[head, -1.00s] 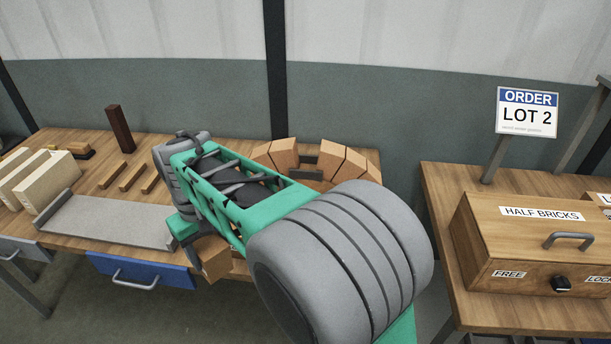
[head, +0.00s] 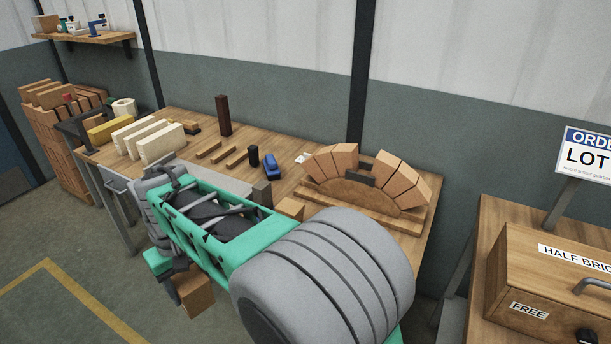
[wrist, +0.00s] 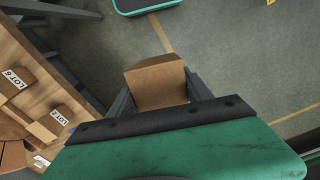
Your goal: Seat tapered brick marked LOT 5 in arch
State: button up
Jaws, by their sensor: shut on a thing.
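My gripper (wrist: 161,92) is shut on an orange-brown brick (wrist: 157,80), which sits between the two grey fingers in the wrist view. In the head view the held brick (head: 195,291) hangs over the floor, in front of the table and clear of it. No marking shows on its visible faces. The arch (head: 331,163) stands on a curved wooden former (head: 352,196) at the table's right end. It has bricks on both sides and a gap at the crown, with a dark block (head: 360,175) in or behind it. My arm hides part of the table front.
In the wrist view, bricks marked LOT 6 (wrist: 14,81) and apparently LOT 2 (wrist: 48,123) lie at left. Cream blocks (head: 161,145), a dark upright post (head: 223,115) and a blue object (head: 271,166) stand on the table (head: 188,122). A HALF BRICKS box (head: 540,275) stands right. Open floor lies front left.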

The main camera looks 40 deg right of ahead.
aim_at(391, 193)
jog(key=u, duration=0.7)
jog(key=i, duration=1.25)
jog(key=z, duration=2.55)
